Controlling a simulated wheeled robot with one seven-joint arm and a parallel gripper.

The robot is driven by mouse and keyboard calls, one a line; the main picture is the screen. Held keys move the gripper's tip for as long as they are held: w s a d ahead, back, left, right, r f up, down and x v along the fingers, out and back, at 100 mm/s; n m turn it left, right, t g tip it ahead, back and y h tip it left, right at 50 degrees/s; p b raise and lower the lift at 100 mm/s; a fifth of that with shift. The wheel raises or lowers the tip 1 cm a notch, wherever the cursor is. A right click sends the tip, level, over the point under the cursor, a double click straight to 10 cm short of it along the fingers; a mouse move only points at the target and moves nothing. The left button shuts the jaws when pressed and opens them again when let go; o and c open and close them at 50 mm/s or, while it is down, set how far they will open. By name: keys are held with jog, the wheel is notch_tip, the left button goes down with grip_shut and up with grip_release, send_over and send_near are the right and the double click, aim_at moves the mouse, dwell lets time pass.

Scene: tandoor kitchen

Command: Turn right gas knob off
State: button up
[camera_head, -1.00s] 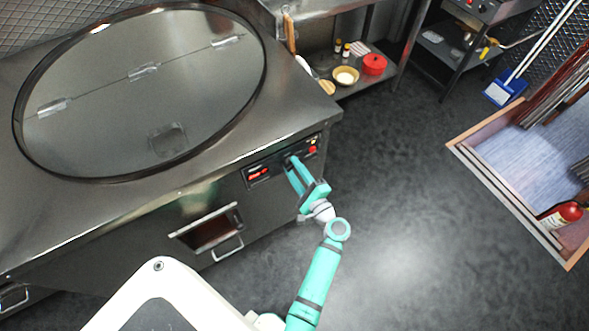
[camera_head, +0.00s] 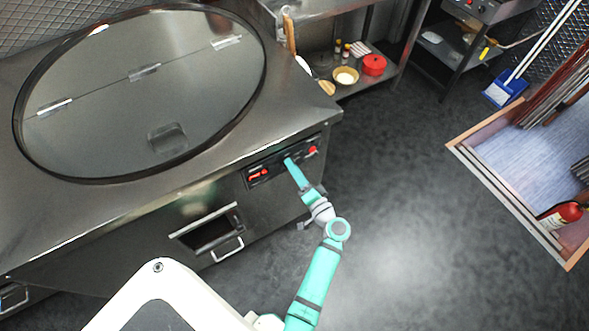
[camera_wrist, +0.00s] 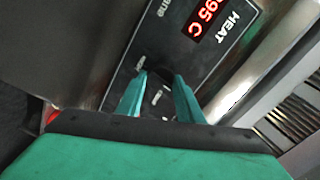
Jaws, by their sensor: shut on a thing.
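The dark control panel (camera_head: 270,168) is on the front of the round-lidded steel tandoor counter. My gripper (camera_head: 289,162) reaches it at the right part of the panel. In the wrist view, the two teal fingers of my gripper (camera_wrist: 161,80) straddle a small dark knob (camera_wrist: 160,74) and are shut on it. The knob is mostly hidden between the fingertips and hard to make out against the black panel. A red display (camera_wrist: 205,20) reading "95 C" and marked HEAT is above right of the fingers.
A red part (camera_head: 312,150) shows at the panel's right end. A drawer-like opening with a handle (camera_head: 228,247) is below left. The floor (camera_head: 400,190) to the right is clear. A shelf (camera_head: 355,85) with a red pot (camera_head: 374,65) stands behind.

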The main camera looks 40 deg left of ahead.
jog(key=shift+a+n, duration=0.15)
jog(key=shift+n, duration=0.55)
jog(key=shift+s, duration=0.1)
jog(key=o, duration=1.1)
jog(key=shift+c, duration=0.2)
jog(key=v, duration=1.1)
